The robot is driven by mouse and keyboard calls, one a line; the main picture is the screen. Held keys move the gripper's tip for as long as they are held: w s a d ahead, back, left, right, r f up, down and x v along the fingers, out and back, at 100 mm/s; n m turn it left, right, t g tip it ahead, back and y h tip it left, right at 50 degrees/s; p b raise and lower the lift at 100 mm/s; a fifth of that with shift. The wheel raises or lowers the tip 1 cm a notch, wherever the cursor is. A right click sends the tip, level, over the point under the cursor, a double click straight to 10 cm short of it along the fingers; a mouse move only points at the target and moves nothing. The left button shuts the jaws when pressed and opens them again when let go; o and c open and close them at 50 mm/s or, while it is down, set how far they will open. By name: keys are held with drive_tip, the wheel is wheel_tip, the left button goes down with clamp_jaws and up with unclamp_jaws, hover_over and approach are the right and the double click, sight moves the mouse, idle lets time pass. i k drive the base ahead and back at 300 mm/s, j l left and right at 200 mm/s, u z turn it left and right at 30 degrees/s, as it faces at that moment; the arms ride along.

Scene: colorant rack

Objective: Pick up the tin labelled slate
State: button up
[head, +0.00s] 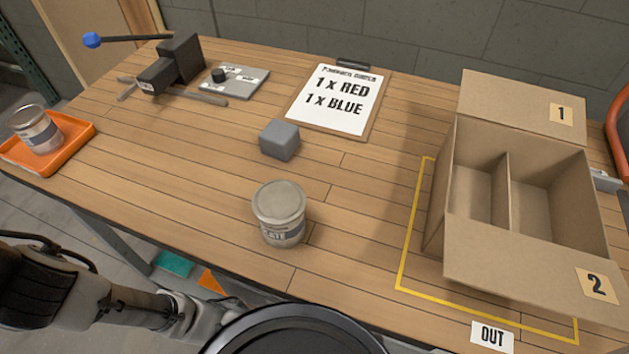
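A grey metal tin (279,213) stands upright on the wooden table, near its front edge at the middle of the head view. Its label is partly turned away, and the letters "ATE" can be read on it. A second tin (37,130) stands on an orange tray at the far left; its label is too small to read. My arm shows at the lower left, low beside the table's front edge. My gripper is not in view, and nothing touches the grey tin.
A grey block (280,139) stands behind the tin. A clipboard (334,98) reads 1 x RED, 1 x BLUE. An open, divided cardboard box (470,245) stands right, inside a yellow outline. A dark clamp-like device (172,65) and a small panel (236,82) are at back left. The orange tray (75,130) is left.

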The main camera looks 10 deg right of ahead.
sight(279, 204)
drive_tip(key=k, duration=0.2)
drive_tip(key=k+j+z, duration=0.45)
drive_tip(key=j, duration=0.2)
drive_tip(key=k+j+z, duration=0.2)
drive_tip(key=j, duration=0.25)
drive_tip(key=k+j+z, duration=0.15)
drive_tip(key=j, duration=0.2)
drive_tip(key=k+j+z, duration=0.2)
drive_tip(key=j, duration=0.2)
drive_tip(key=i, duration=0.05)
